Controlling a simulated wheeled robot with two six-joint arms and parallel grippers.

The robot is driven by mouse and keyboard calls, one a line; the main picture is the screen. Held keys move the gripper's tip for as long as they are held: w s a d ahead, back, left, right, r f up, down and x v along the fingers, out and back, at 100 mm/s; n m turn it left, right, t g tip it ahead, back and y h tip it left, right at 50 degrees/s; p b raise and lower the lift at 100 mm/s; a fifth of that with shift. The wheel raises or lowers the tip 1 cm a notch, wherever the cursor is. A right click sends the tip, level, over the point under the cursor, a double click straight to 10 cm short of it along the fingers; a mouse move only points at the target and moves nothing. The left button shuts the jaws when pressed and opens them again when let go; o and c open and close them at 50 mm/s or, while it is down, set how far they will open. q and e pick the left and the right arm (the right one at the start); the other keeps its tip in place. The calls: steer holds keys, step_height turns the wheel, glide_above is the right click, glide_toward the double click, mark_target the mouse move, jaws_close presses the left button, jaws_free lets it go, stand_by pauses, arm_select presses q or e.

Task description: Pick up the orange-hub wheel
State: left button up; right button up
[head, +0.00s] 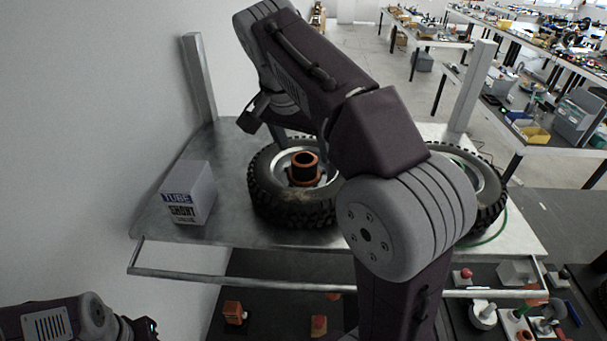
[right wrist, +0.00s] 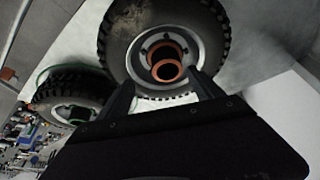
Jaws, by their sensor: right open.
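The orange-hub wheel (head: 290,208) lies flat on the metal bench, its dark knobbly tyre around a grey rim with an upright orange hub (head: 304,167) in the middle. My right gripper (head: 266,122) is open over the wheel's far-left side, partly hidden by my own arm. In the right wrist view the two fingers (right wrist: 163,78) straddle the lower rim, with the orange hub (right wrist: 168,65) just beyond and between them. I cannot tell whether the fingers touch the wheel. My left gripper is out of view; only part of the left arm shows at bottom left.
A second wheel (head: 489,184) lies right of the first, partly behind my right arm; its green hub (right wrist: 78,115) shows in the right wrist view. A box marked TUBE (head: 188,192) stands on the bench (head: 235,229) at left. A rail (head: 190,276) runs along the front.

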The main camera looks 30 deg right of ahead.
mark_target(304, 159)
steer(key=shift+s+d+f, duration=0.2)
steer(key=shift+s+f, duration=0.05)
steer(key=shift+f, duration=0.15)
steer(key=shift+w+f, duration=0.2)
steer(key=shift+w, duration=0.1)
steer(key=w+f+p, duration=0.1)
steer(key=f, duration=0.1)
steer(key=w+d+f, duration=0.1)
steer(key=w+f, duration=0.1)
steer(key=shift+w+d+f+p, duration=0.1)
steer(key=shift+w+f+p, duration=0.15)
steer(key=shift+p, duration=0.15)
steer(key=shift+s+d+f, duration=0.1)
steer(key=shift+s+f, duration=0.05)
steer(key=shift+f, duration=0.1)
steer(key=shift+s, duration=0.5)
steer(key=shift+w+f, duration=0.1)
steer(key=shift+w, duration=0.25)
steer(key=c, duration=1.1)
jaws_close()
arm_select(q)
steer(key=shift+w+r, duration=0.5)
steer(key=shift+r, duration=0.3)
